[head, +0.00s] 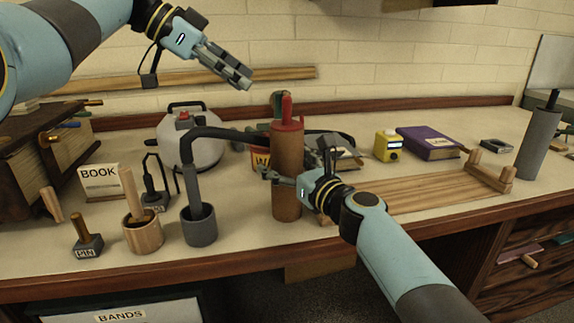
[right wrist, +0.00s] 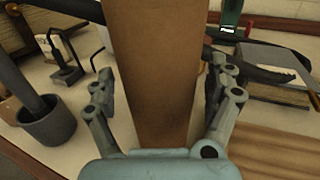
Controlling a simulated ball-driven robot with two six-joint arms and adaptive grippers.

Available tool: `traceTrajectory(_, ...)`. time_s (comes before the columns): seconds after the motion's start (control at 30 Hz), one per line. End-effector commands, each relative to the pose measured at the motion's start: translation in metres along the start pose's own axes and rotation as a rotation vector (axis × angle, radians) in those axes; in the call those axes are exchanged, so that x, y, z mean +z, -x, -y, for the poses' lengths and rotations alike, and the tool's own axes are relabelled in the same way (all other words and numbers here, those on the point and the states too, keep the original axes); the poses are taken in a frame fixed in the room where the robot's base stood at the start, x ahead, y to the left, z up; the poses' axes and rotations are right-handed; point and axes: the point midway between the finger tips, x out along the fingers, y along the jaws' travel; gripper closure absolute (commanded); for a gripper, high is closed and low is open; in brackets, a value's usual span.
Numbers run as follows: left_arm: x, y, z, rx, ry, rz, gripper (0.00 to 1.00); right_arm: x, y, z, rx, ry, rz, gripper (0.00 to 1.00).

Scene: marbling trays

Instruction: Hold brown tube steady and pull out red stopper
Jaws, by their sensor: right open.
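The brown tube (head: 287,175) stands upright near the front of the bench. The red stopper (head: 287,110) sits in its top, with a knob sticking up. My right gripper (head: 277,176) is at the tube's mid height. In the right wrist view the tube (right wrist: 157,75) is between the open fingers of the right gripper (right wrist: 162,95), with a small gap at the right finger; contact at the left one is unclear. My left gripper (head: 246,80) is in the air, up and left of the stopper, holding nothing visible. Its fingers look close together, but their opening is unclear.
A grey pot with a dark, bent-over rod (head: 199,225) stands left of the tube, beside a wooden cup (head: 143,235). A wooden board (head: 430,195) lies to the right. A grey cylinder (head: 538,145) stands far right. The air around the stopper's top looks clear.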

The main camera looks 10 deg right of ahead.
Motion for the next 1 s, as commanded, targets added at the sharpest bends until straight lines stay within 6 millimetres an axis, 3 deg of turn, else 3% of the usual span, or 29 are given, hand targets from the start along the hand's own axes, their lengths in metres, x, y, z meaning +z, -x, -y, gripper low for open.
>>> traceTrajectory(0.27,0.0,-0.0001,0.0,0.0,0.0,0.0,0.62,0.0,-0.0014,0.0,0.0,0.0,0.0,0.12)
traceTrajectory(0.77,0.0,-0.0001,0.0,0.0,0.0,0.0,0.62,-0.0001,-0.0011,0.0002,0.0,0.0,0.0,0.76)
traceTrajectory(0.83,0.0,-0.0001,0.0,0.0,0.0,0.0,0.62,-0.0001,-0.0011,0.0002,0.0,0.0,0.0,0.76)
traceTrajectory(0.87,0.0,-0.0001,0.0,0.0,0.0,0.0,0.62,-0.0001,-0.0011,0.0002,0.0,0.0,0.0,0.42)
traceTrajectory(1.0,0.0,-0.0001,0.0,0.0,0.0,0.0,0.62,-0.0001,-0.0011,0.0002,0.0,0.0,0.0,0.61)
